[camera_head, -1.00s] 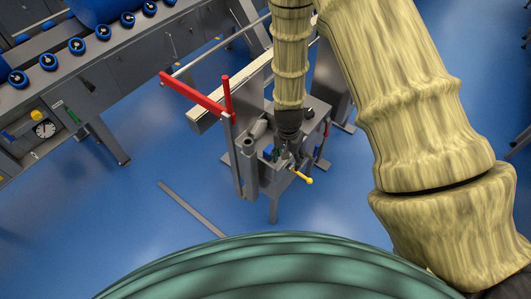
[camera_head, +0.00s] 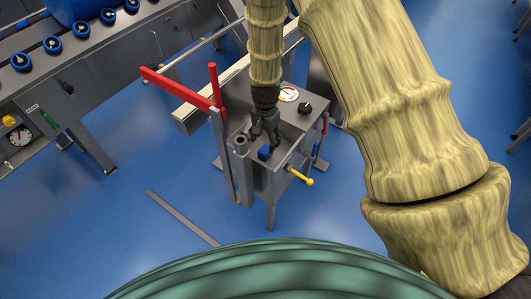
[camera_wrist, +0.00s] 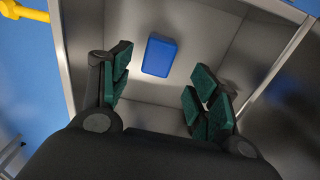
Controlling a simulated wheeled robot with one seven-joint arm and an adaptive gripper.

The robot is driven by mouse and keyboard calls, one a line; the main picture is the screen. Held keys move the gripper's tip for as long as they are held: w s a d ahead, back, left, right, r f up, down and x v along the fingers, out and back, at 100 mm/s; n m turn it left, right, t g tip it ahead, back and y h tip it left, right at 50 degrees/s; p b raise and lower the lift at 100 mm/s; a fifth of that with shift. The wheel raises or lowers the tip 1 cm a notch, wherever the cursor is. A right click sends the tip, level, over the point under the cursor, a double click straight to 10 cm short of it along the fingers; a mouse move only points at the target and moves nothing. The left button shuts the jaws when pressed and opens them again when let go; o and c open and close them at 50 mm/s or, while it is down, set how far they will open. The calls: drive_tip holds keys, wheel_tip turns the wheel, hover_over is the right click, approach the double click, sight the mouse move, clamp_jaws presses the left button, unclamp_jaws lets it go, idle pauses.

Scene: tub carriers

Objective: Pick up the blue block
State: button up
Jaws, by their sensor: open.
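The blue block (camera_head: 263,153) lies in a grey metal compartment of the machine. In the wrist view the block (camera_wrist: 159,55) rests on the grey floor of the compartment, apart from its walls. My gripper (camera_head: 267,139) is over the compartment, pointing down. In the wrist view my gripper (camera_wrist: 157,80) is open with green pads. The block shows in the gap between the fingertips and a little beyond them, nearer the left finger. Neither finger appears to touch it, and nothing is held.
The machine has a yellow handle (camera_head: 301,177), a black knob (camera_head: 305,107) and a dial (camera_head: 289,94) on top. A red-ended frame (camera_head: 180,88) stands at its left. A roller conveyor (camera_head: 80,60) is at upper left. Blue floor surrounds the machine.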

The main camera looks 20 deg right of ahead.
sight(265, 149)
drive_tip(key=shift+s+a+f, duration=0.1)
drive_tip(key=shift+s+f, duration=0.05)
drive_tip(key=shift+f, duration=1.45)
drive_tip(key=shift+s+f, duration=0.1)
drive_tip(key=shift+f, duration=1.5)
drive_tip(key=c, duration=1.1)
drive_tip(key=shift+r, duration=0.1)
